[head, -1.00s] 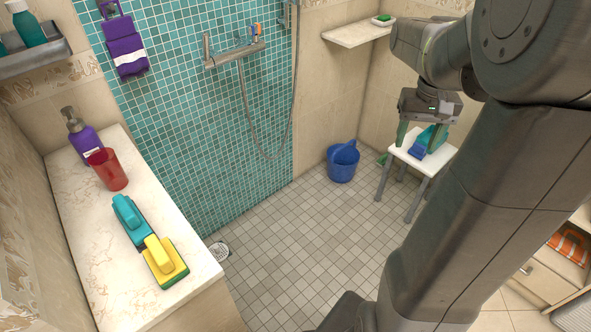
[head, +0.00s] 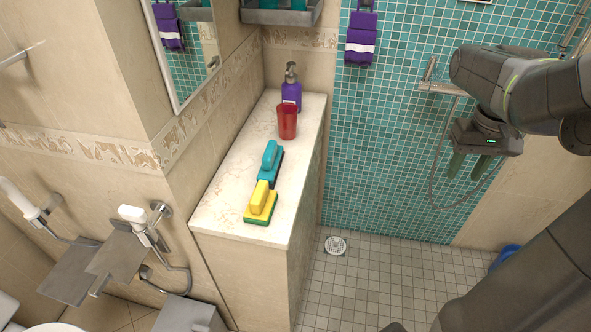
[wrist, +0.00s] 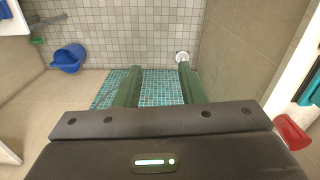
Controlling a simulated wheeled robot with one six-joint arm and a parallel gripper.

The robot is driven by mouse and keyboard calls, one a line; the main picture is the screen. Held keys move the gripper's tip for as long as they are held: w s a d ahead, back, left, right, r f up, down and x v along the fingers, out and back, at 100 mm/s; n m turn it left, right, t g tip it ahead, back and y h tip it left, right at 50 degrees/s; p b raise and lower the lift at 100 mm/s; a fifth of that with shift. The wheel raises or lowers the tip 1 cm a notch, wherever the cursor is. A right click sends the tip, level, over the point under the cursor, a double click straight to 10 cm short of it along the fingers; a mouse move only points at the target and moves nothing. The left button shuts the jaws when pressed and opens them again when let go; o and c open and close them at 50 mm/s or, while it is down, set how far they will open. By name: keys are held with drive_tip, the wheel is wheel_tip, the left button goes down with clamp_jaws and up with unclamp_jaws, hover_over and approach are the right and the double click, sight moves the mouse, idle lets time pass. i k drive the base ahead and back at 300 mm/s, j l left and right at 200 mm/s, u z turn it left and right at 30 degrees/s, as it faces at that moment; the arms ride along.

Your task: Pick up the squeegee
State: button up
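My gripper (head: 465,174) is open and empty in the head view, in front of the teal mosaic wall and well right of the counter. Its two green fingers stand apart with nothing between them in the wrist view (wrist: 159,75). I cannot identify a squeegee for certain. Two handled cleaning tools stand on the marble counter in the head view: one with a yellow handle on a yellow and green base (head: 261,203), and a teal one with a dark base (head: 270,160) just behind it. My gripper is far from both.
The counter (head: 225,212) also bears a red cup (head: 287,121) and a purple pump bottle (head: 291,90). Purple cloth (head: 360,40) hangs on the wall. A blue bucket (wrist: 68,59) stands on the floor. The tiled floor around the drain (head: 335,245) is clear.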

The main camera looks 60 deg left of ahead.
sight(273, 155)
drive_tip(key=i+j+u, duration=0.1)
drive_tip(key=u, duration=0.35)
drive_tip(key=i+u, duration=0.3)
drive_tip(key=u, duration=0.15)
drive_tip(key=i+u, duration=0.2)
drive_tip(key=u, duration=0.25)
drive_tip(key=i+l+u, duration=0.2)
drive_tip(key=u, duration=0.3)
drive_tip(key=i+u, duration=0.2)
drive_tip(key=u, duration=0.15)
drive_tip(key=i+l+u, duration=0.1)
drive_tip(key=u, duration=0.25)
drive_tip(key=i+l+u, duration=0.15)
drive_tip(key=u, duration=0.2)
drive_tip(key=i, duration=0.1)
